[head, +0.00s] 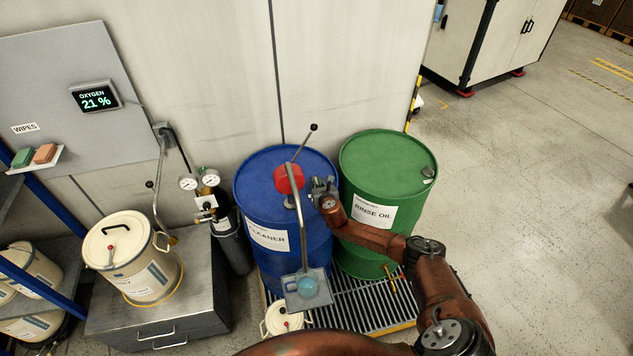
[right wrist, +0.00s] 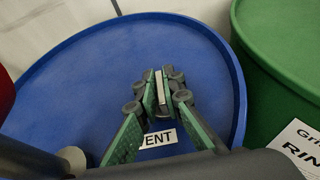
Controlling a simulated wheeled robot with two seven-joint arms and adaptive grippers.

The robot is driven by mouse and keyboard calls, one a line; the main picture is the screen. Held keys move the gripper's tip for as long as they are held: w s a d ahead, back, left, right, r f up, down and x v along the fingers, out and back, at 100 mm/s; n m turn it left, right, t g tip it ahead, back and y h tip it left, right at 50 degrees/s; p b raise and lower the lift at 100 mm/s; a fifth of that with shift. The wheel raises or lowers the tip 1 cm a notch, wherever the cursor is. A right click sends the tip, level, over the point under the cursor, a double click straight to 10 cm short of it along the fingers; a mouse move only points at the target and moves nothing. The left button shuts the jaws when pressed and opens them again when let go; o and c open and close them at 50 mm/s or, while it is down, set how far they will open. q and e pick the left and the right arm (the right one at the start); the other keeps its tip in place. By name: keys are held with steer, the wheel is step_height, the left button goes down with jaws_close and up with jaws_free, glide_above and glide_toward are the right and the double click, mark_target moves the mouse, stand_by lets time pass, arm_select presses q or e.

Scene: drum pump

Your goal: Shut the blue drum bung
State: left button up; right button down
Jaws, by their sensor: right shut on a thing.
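The blue drum (head: 262,200) stands on a grated pallet and carries a white CLEANER label. Its blue top (right wrist: 75,80) fills much of the right wrist view. My right gripper (head: 322,187) is over the right part of this top. In the right wrist view its green-padded fingers (right wrist: 161,90) are closed on a thin pale upright piece, which looks like the handle of the bung (right wrist: 160,86). The fingers hide the rest of the bung, so I cannot tell how it sits. A white VENT label (right wrist: 158,138) lies on the top close by. My left gripper is not in view.
A red pump head (head: 289,179) with a lever and long spout stands on the blue drum, left of my right gripper. A green RINSE OIL drum (head: 385,162) stands close on the right. A cream bucket (head: 130,255) stands on a cabinet at left. The floor at right is clear.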

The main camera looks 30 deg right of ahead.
steer(key=shift+a+r+m+h+p, duration=0.2)
steer(key=shift+m+h+p, duration=0.5)
steer(key=shift+p, duration=0.05)
steer(key=shift+d+f+m+g+h, duration=0.2)
steer(key=shift+m+g+h, duration=0.4)
steer(key=shift+m+h, duration=0.25)
